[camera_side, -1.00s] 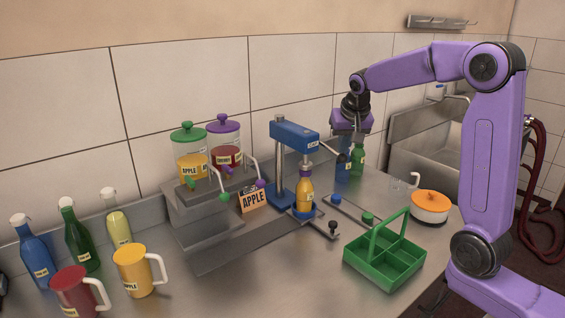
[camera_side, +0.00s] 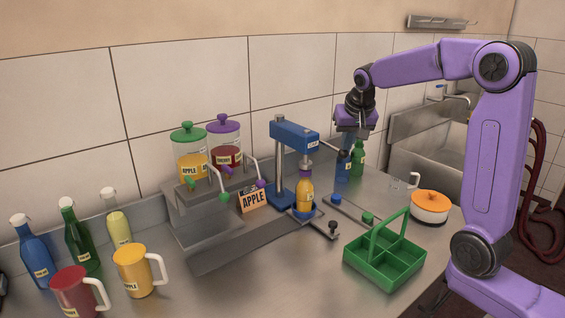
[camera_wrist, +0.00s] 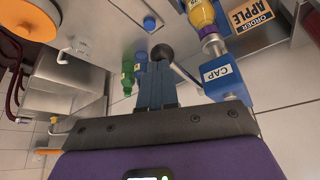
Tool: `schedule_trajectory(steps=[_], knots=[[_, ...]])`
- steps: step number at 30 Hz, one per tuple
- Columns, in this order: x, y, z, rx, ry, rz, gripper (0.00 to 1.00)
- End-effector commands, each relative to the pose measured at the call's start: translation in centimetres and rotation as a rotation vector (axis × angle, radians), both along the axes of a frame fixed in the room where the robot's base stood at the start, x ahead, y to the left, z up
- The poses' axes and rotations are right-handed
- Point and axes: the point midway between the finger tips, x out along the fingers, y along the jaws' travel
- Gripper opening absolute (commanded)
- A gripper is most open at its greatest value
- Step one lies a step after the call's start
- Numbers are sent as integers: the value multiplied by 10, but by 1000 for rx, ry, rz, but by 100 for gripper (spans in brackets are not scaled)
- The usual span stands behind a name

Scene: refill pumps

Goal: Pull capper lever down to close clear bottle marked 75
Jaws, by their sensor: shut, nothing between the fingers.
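The blue capper (camera_side: 295,136) stands mid-counter with its press head above a bottle. Its head, marked CAP, also shows in the wrist view (camera_wrist: 222,76). The bottle (camera_side: 305,192) stands upright under the head, with yellow-orange contents; its label is too small to read. The bottle's neck end faces the head in the wrist view (camera_wrist: 203,14). The capper lever's dark ball knob (camera_wrist: 162,53) is just beyond my fingertips. My gripper (camera_wrist: 157,84) is shut and empty, right of the capper in the side view (camera_side: 348,146). I cannot tell whether it touches the lever.
A green crate (camera_side: 384,275) stands empty at the front right. An orange-lidded pot (camera_side: 430,205) is behind it. Blue (camera_side: 343,168) and green (camera_side: 358,158) bottles stand behind my gripper. Dispensers (camera_side: 190,155), an APPLE order card (camera_side: 253,200) and mugs are to the left.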

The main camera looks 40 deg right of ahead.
Motion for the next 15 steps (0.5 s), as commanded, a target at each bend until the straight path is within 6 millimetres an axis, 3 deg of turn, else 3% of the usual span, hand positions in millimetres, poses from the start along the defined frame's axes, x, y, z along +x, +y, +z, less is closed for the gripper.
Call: schedule_trajectory(steps=[15], knots=[[-16,0,26,0,0,-1,0]])
